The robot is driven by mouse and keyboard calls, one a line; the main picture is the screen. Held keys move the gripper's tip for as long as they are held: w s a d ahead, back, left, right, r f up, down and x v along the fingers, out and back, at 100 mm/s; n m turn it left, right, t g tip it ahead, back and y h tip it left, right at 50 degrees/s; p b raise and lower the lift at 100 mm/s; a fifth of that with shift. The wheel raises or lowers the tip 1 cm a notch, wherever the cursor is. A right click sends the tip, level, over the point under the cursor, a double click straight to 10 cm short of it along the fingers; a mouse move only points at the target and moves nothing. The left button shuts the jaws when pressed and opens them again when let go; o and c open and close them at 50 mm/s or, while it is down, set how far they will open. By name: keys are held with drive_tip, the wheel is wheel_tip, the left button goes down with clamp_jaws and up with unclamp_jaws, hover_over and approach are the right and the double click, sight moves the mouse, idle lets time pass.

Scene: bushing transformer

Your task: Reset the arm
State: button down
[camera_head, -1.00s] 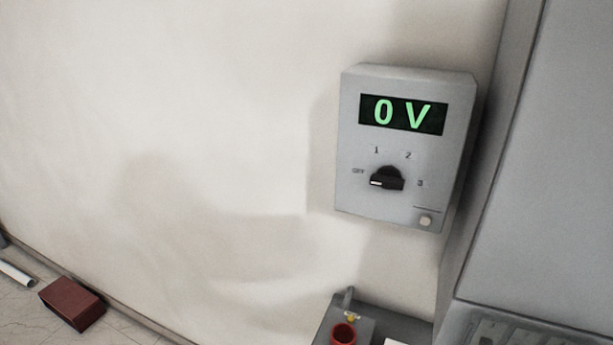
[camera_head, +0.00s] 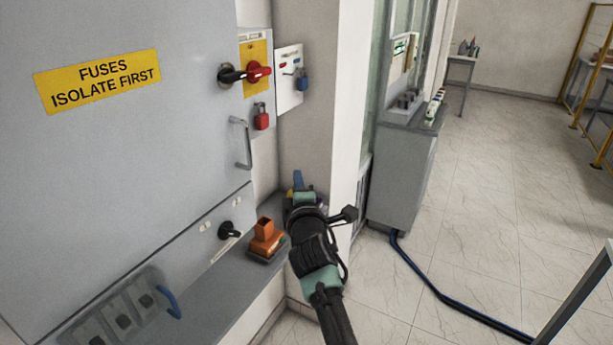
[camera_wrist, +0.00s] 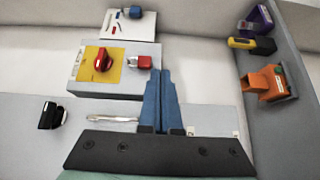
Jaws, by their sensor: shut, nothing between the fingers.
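My gripper (camera_head: 298,182) is in the middle of the head view, at the end of my dark arm, which reaches up from the bottom edge. Its blue fingers also show in the wrist view (camera_wrist: 160,102), pressed together with nothing between them. It is in front of the grey cabinet (camera_head: 130,150) and touches nothing that I can make out. In the wrist view the fingertips are beside the red padlock (camera_wrist: 140,62) and the red rotary switch (camera_wrist: 103,60) on its yellow plate.
A grey ledge (camera_head: 215,290) holds an orange device (camera_head: 266,240), close left of my arm. A cabinet handle (camera_head: 243,143) sticks out. A white panel with a blue padlock (camera_head: 303,80) is behind. A grey counter (camera_head: 400,170) stands right. Open tiled floor with a dark cable (camera_head: 430,285) lies beyond.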

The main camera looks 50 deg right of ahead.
drive_tip(key=w+a+r+m+t+y, duration=0.2)
drive_tip(key=a+r+m+t+y, duration=0.45)
drive_tip(key=a+r, duration=2)
drive_tip(key=s+a+r+m+t+y, duration=0.1)
drive_tip(key=s+a+r+t, duration=0.3)
drive_tip(key=s+a, duration=0.5)
drive_tip(key=s+a+r+m+t+y, duration=0.2)
drive_tip(key=s+a+r+t+y, duration=0.1)
drive_tip(key=s+a+r, duration=0.5)
drive_tip(key=s+a+y, duration=0.1)
drive_tip(key=a, duration=0.2)
drive_tip(key=shift+s+a+r+t+b, duration=0.15)
drive_tip(key=shift+s+r+t+b, duration=0.15)
drive_tip(key=shift+r+t, duration=0.1)
drive_tip(key=shift+y, duration=0.25)
